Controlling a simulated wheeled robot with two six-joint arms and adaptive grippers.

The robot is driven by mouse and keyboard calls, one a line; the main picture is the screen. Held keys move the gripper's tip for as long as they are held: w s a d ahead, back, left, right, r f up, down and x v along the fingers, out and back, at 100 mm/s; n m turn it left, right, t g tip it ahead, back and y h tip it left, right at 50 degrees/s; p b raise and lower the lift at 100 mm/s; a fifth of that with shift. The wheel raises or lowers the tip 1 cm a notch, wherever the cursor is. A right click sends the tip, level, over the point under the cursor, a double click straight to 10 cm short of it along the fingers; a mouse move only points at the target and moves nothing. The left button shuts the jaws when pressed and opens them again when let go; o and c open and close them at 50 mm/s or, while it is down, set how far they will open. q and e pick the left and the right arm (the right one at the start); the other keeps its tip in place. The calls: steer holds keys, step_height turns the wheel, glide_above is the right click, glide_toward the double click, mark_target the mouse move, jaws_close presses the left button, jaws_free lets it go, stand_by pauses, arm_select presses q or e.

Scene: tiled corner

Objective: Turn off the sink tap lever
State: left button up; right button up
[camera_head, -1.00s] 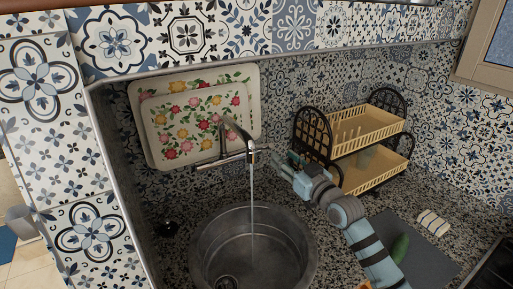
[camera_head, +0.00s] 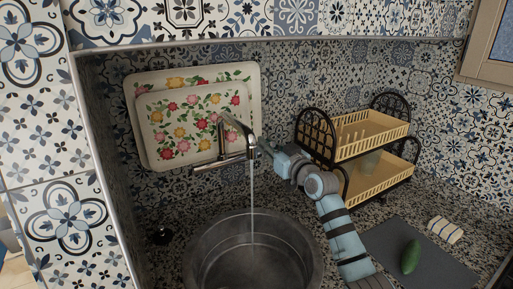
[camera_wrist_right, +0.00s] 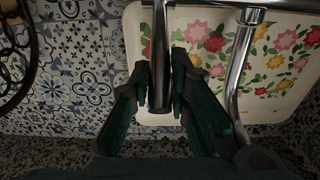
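The chrome sink tap (camera_head: 232,128) stands over the round metal sink (camera_head: 205,262), and water runs from it in a thin stream. In the right wrist view its bar-shaped lever (camera_wrist_right: 160,50) points down between the fingers, beside the curved tap pipe (camera_wrist_right: 240,62). My right gripper (camera_wrist_right: 161,82) has a dark finger close against each side of the lever and looks shut on it. In the head view my right gripper (camera_head: 264,148) is at the tap's right side, its fingertips small and partly hidden. My left gripper is not in view.
Floral trays (camera_head: 190,122) lean on the tiled wall behind the tap. A two-tier dish rack (camera_head: 370,139) stands close to the right of my right arm. A grey mat (camera_head: 440,268) with a cucumber (camera_head: 411,256) and a striped cloth (camera_head: 445,230) lies at the lower right.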

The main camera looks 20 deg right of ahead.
steer(key=shift+c, duration=0.7)
steer(key=shift+f, duration=0.1)
steer(key=shift+s+d+f+b, duration=0.1)
steer(key=shift+s+f+b, duration=0.25)
steer(key=shift+f, duration=0.35)
steer(key=shift+s+f+b, duration=0.2)
steer(key=shift+s+f, duration=0.2)
steer(key=shift+f, duration=0.25)
steer(key=o, duration=0.9)
steer(key=shift+r, duration=0.1)
